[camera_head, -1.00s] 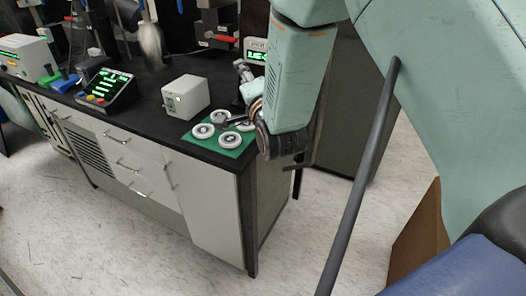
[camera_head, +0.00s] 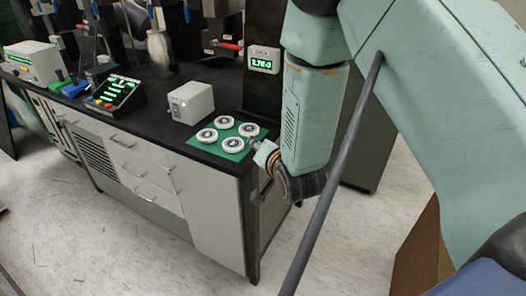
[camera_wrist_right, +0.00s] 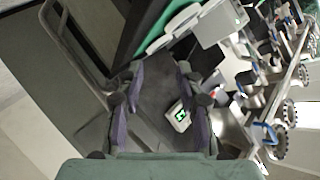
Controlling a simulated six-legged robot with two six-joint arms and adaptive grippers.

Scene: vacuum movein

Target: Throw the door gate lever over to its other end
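A red-handled lever (camera_head: 231,46) sticks out from a dark bracket at the back of the bench. Whether it is the door gate lever I cannot tell, since its label is too small to read. My right gripper (camera_head: 260,150) is low at the bench's right front corner, beside the green mat and well apart from the red handle. In the right wrist view, my right gripper (camera_wrist_right: 160,108) has its two fingers spread with nothing held between them. A small gauge with green digits (camera_wrist_right: 178,116) shows beyond the fingers. My left gripper is not in view.
Several white ringed discs (camera_head: 227,122) lie on a green mat (camera_head: 205,144). A grey box (camera_head: 190,102), a black control panel with green text (camera_head: 112,91) and a wall gauge (camera_head: 263,60) stand nearby. A dark column (camera_head: 264,22) rises behind the mat.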

